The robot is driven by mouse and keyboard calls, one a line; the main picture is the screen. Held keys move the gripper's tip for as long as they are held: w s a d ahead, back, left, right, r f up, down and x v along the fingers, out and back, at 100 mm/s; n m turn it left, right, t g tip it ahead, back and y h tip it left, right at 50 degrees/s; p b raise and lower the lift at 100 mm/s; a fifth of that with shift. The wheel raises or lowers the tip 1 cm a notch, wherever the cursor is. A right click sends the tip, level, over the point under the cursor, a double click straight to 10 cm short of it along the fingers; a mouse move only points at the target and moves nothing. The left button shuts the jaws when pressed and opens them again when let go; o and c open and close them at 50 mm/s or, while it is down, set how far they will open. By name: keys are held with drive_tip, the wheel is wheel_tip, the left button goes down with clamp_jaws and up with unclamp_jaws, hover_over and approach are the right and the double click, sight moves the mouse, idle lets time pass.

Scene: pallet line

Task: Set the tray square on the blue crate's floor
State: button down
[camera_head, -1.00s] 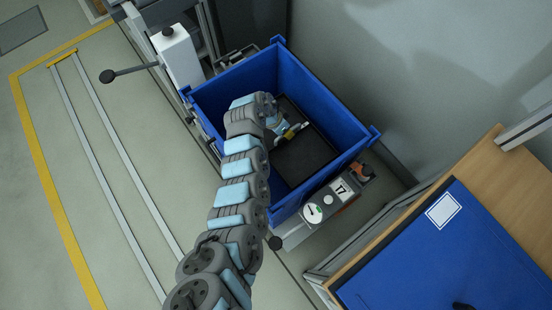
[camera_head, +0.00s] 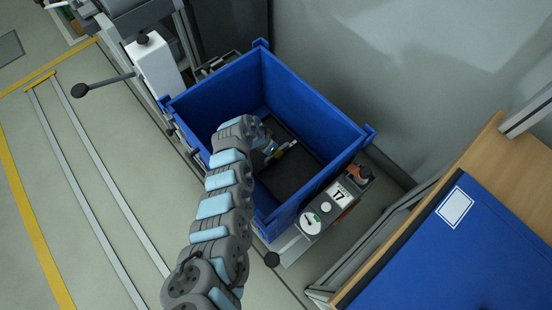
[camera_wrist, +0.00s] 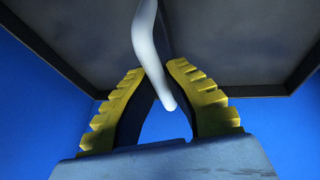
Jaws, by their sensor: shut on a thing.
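The tray (camera_head: 290,178) is a dark, flat, square-edged piece inside the blue crate (camera_head: 318,100). In the wrist view the tray (camera_wrist: 85,40) fills the top, with a dark rim along its edge. A pale grey curved handle (camera_wrist: 150,50) runs from it down between my yellow-padded fingers. My gripper (camera_head: 283,152) is down inside the crate and shut on this handle; the fingertips also show in the wrist view (camera_wrist: 160,75). The tray's left part is hidden by my arm. I cannot tell whether its underside touches the crate's floor.
A scale-like unit with dials and a "17" label (camera_head: 341,195) stands at the crate's near right side. A white post with a black-knobbed lever (camera_head: 155,68) stands at the upper left. A wooden bench (camera_head: 478,160) with a blue panel (camera_head: 430,260) is at right.

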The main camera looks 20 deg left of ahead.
drive_tip(key=shift+f+b, duration=1.5)
drive_tip(key=shift+f, duration=0.8)
drive_tip(key=shift+r, duration=0.1)
drive_tip(key=c, duration=1.6)
unclamp_jaws()
drive_tip(key=o, duration=0.4)
drive_tip(key=shift+c, duration=0.2)
